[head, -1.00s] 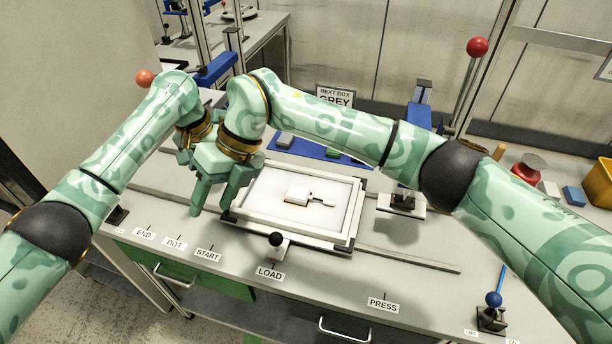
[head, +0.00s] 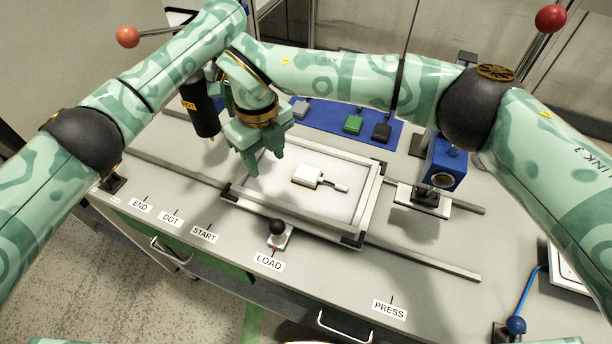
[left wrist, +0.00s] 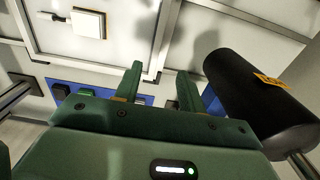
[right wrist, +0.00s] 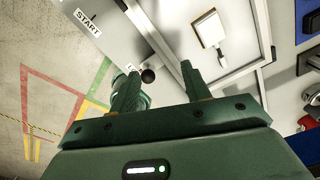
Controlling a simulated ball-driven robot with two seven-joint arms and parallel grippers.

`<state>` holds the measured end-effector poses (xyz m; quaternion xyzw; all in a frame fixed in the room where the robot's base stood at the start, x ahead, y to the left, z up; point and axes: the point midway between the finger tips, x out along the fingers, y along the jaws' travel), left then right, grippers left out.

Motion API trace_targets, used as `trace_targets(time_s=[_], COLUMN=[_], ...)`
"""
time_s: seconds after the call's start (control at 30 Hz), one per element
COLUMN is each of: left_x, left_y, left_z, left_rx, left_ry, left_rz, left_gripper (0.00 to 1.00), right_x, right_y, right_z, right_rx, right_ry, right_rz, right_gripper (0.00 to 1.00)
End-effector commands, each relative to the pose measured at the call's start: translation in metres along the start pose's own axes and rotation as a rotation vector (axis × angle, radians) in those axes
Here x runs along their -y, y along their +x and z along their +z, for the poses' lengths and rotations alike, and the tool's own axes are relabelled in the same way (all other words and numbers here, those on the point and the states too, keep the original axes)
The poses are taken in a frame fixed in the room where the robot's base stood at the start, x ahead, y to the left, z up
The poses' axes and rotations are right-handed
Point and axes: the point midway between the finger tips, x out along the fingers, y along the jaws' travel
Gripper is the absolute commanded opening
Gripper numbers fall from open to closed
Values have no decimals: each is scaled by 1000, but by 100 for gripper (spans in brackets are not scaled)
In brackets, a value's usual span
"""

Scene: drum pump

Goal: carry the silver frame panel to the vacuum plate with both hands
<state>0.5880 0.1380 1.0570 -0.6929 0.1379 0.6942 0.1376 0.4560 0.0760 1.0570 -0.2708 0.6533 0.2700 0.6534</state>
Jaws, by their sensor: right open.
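The silver frame panel (head: 372,205), with dark corners, lies flat on the bench around a bright white field. It also shows in the right wrist view (right wrist: 240,72) and the left wrist view (left wrist: 95,66). I cannot tell whether that field is the vacuum plate. My right gripper (head: 265,163) is open and empty, over the frame's left end. In the right wrist view its fingers (right wrist: 155,72) stand apart in front of a black knob. My left gripper (left wrist: 160,72) is open near the frame's edge in the left wrist view; my arms hide it in the head view.
A white pad with a handle (head: 307,178) sits inside the frame. A black knob (head: 277,228) stands at LOAD. A black HOT cylinder (head: 200,108) stands left of the frame. A blue press-like stand (head: 447,165) is to the right. A blue mat (head: 330,116) holds small blocks behind.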

Motion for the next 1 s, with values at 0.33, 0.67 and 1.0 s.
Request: trace_targets(time_s=[0.33, 0.67, 1.0], left_x=[0, -2, 0], left_y=[69, 127, 144], left_z=[1, 0, 0], left_rx=[3, 4, 0], left_ry=[0, 0, 1], left_rz=[0, 2, -1], left_gripper=[40, 40, 40], right_x=[-2, -2, -1], right_y=[69, 127, 145], right_z=[-1, -1, -1], right_rx=[-5, -2, -1], right_ry=[1, 1, -1], right_rz=[5, 3, 2], right_gripper=[47, 47, 47])
